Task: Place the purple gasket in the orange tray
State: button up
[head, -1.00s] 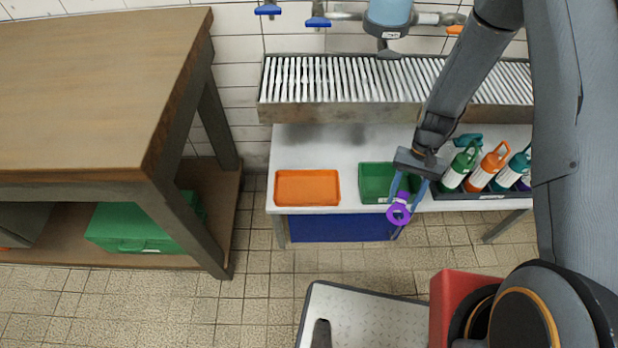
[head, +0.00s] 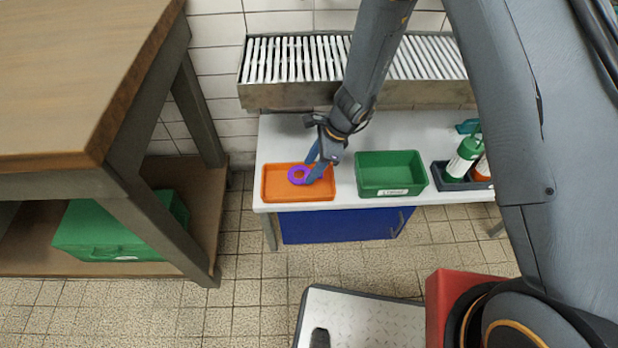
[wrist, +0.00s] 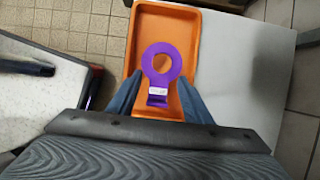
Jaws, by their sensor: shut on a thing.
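The purple gasket (head: 297,175) is a ring with a short tab, and it also shows in the wrist view (wrist: 176,66). My gripper (head: 315,174) is shut on its tab, with blue fingers on either side in the wrist view (wrist: 158,100). The orange tray (head: 283,196) lies at the left end of the white bench, and its rim frames the gasket in the wrist view (wrist: 140,40). The gasket is over the tray's inside; I cannot tell whether it touches the tray floor.
A green bin (head: 391,187) stands right of the tray. A dark caddy (head: 452,182) with bottles is farther right. A slatted metal rack (head: 300,92) runs along the wall behind the bench. A wooden table (head: 70,80) stands at left. The bench (head: 345,190) is clear between tray and bin.

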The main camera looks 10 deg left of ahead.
notch_tip(320, 180, down, 5)
jog(key=shift+f, duration=0.15)
jog(key=o, duration=1)
jog(key=shift+o, duration=0.2)
jog(key=v, duration=1.2)
jog(key=shift+d+p, duration=0.15)
jog(key=shift+p, duration=0.25)
